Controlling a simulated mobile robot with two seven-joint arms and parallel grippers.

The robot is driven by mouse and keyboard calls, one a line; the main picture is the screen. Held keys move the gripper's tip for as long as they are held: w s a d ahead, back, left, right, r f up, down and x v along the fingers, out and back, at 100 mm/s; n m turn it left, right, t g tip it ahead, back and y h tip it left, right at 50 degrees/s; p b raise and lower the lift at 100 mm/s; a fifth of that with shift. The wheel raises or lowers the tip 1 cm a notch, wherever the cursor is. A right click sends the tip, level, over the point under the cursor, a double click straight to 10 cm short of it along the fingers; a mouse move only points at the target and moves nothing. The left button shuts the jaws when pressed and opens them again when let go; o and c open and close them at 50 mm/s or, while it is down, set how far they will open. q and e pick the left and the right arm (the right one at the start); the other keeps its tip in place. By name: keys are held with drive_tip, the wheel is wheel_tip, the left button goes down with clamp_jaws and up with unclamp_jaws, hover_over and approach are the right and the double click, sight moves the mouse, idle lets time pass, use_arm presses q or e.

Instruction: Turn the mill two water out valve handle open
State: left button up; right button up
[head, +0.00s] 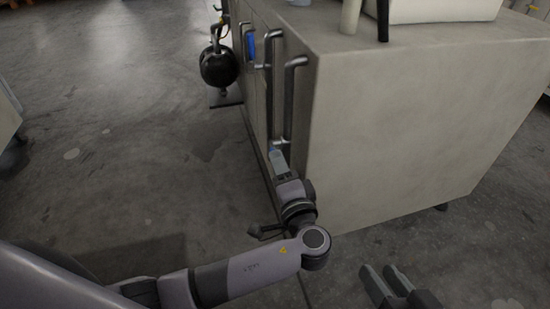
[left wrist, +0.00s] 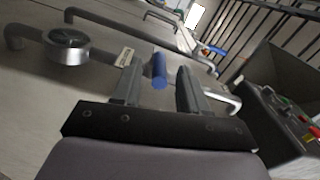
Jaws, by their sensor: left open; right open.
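A blue valve handle (left wrist: 160,72) on a grey pipe lies between the fingers of my left gripper (left wrist: 159,80) in the left wrist view. The fingers are open, one on each side, with a gap visible to both. A small label (left wrist: 124,57) is beside it, too small to read. In the head view my left gripper (head: 279,160) is at the pipes on the cabinet's left face and largely hides this handle. My right gripper (head: 384,273) is open and empty, low over the floor at the bottom.
The large grey cabinet (head: 400,130) fills the right. Another blue handle (head: 250,45) is on a pipe farther along its face, near a black round vessel (head: 218,66). A round gauge (left wrist: 68,46) sits on the pipe at left. The floor (head: 130,150) at left is clear.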

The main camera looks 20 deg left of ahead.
sight(271, 148)
use_arm(q)
drive_tip(key=shift+b+x, duration=0.35)
drive_tip(key=shift+x, duration=1.75)
clamp_jaws()
